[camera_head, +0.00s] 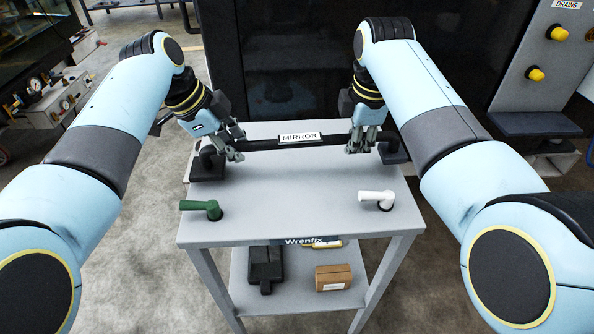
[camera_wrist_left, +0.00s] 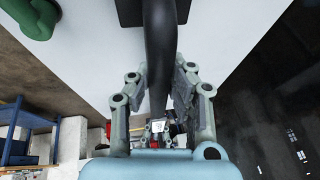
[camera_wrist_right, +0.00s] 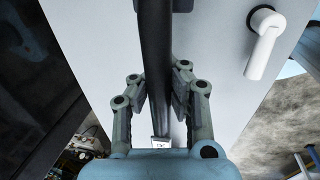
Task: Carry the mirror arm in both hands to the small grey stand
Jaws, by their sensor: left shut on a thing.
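The mirror arm (camera_head: 299,142) is a black bar with a white MIRROR label, lying across the far part of the grey trolley top (camera_head: 290,190). Its ends meet black blocks at left and right. My left gripper (camera_head: 232,150) has its fingers closed around the bar near its left end; the bar runs between the fingers in the left wrist view (camera_wrist_left: 160,60). My right gripper (camera_head: 362,140) has its fingers against both sides of the bar near its right end, as in the right wrist view (camera_wrist_right: 156,70). I cannot make out a small grey stand with certainty.
A green handle (camera_head: 201,208) and a white handle (camera_head: 377,199) stand on the trolley top towards its front. A black item (camera_head: 265,268) and a brown box (camera_head: 333,277) are on the lower shelf. A panel with yellow knobs (camera_head: 535,74) stands at the right.

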